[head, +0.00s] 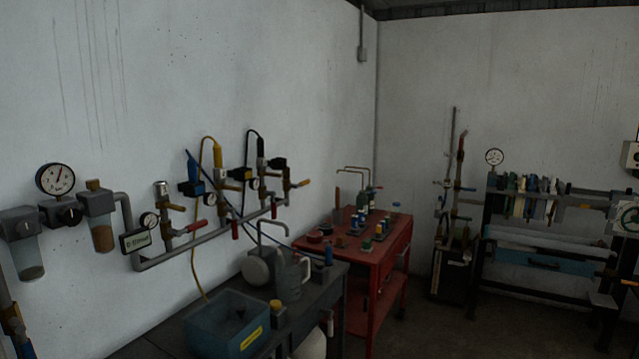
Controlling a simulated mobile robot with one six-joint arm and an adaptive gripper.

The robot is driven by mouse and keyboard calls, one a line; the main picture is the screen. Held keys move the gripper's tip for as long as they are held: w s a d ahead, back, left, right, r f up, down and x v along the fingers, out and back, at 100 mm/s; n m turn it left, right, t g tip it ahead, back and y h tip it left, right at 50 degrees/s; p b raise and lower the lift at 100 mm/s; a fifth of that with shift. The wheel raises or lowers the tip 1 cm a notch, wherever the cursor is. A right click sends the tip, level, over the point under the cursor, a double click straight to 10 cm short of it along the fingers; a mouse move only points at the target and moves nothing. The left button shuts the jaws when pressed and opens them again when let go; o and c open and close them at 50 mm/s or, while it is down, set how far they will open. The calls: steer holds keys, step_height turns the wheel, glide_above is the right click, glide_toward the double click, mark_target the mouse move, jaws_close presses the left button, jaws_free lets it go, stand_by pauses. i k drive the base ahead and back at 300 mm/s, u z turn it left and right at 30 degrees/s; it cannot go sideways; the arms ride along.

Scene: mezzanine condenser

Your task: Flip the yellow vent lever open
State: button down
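Pipework with valves (207,237) runs along the left wall. A yellow connector (217,155) with a yellow hose hangs between blue and black ones. I cannot tell which of these, if any, is the vent lever, or whether it is open or shut. My gripper is not in view.
A dark bench (165,335) below the pipework holds a blue-grey bin (228,322) and a grey jug (292,276). A red cart (385,246) with small parts stands beyond it. A rack (545,240) stands at the right. Floor shows between cart and rack.

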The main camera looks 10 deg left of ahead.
mark_target(305, 182)
steer(key=i, duration=0.8)
steer(key=u, duration=0.45)
steer(key=i, duration=1.45)
steer(key=u, duration=0.45)
steer(key=k, duration=1)
steer(key=i, duration=0.7)
